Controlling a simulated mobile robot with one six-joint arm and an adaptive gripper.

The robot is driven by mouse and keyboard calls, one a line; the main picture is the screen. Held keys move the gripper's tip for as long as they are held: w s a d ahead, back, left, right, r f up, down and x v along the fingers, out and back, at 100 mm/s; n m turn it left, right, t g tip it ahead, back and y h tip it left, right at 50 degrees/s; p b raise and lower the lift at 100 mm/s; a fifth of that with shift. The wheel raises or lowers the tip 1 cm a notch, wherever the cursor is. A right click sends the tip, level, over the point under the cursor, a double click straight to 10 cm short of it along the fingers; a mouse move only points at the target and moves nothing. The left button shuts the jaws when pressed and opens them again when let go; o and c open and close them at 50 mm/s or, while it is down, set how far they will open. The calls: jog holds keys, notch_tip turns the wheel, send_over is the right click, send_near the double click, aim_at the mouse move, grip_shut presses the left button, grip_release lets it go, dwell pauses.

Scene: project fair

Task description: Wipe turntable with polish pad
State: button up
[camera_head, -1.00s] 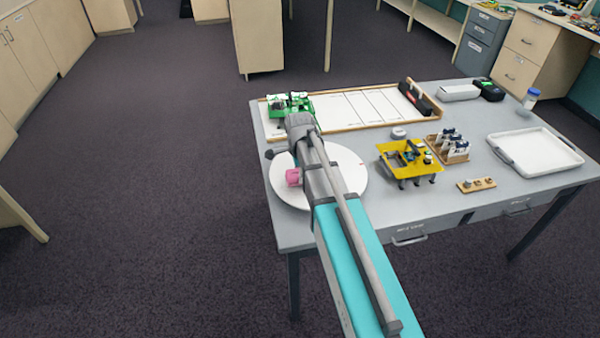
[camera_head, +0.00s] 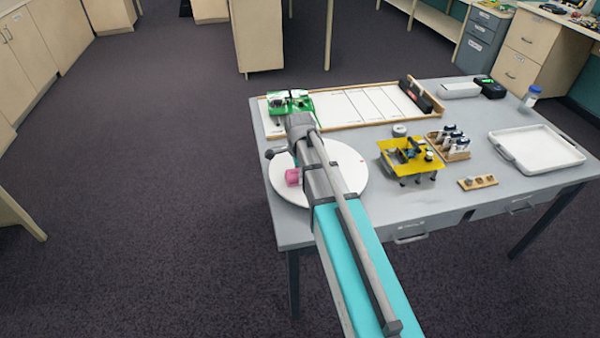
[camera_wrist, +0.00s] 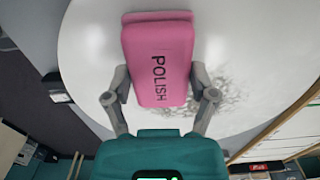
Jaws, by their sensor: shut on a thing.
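The turntable (camera_head: 345,168) is a round white disc near the left end of the grey table, partly hidden behind my arm in the head view. It also shows in the wrist view (camera_wrist: 255,50), with a patch of grey smudges (camera_wrist: 228,95) to the right of the pad. The polish pad (camera_wrist: 158,55) is a pink block marked POLISH. It shows as a small pink shape (camera_head: 293,177) in the head view. My gripper (camera_wrist: 160,90) is shut on the pad, one finger on each side, over the turntable. I cannot tell whether the pad touches the disc.
A green board device (camera_head: 289,101) stands behind the turntable by the wood-framed white board (camera_head: 362,105). A yellow stand (camera_head: 410,155) is to the right of the turntable. Farther right are a rack (camera_head: 450,145) and a white tray (camera_head: 537,150).

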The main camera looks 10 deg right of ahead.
jog(key=shift+d, duration=0.15)
jog(key=shift+d, duration=1.75)
jog(key=shift+d+f, duration=0.1)
jog(key=shift+d, duration=1.8)
jog(key=shift+d, duration=0.15)
jog(key=shift+d, duration=1.8)
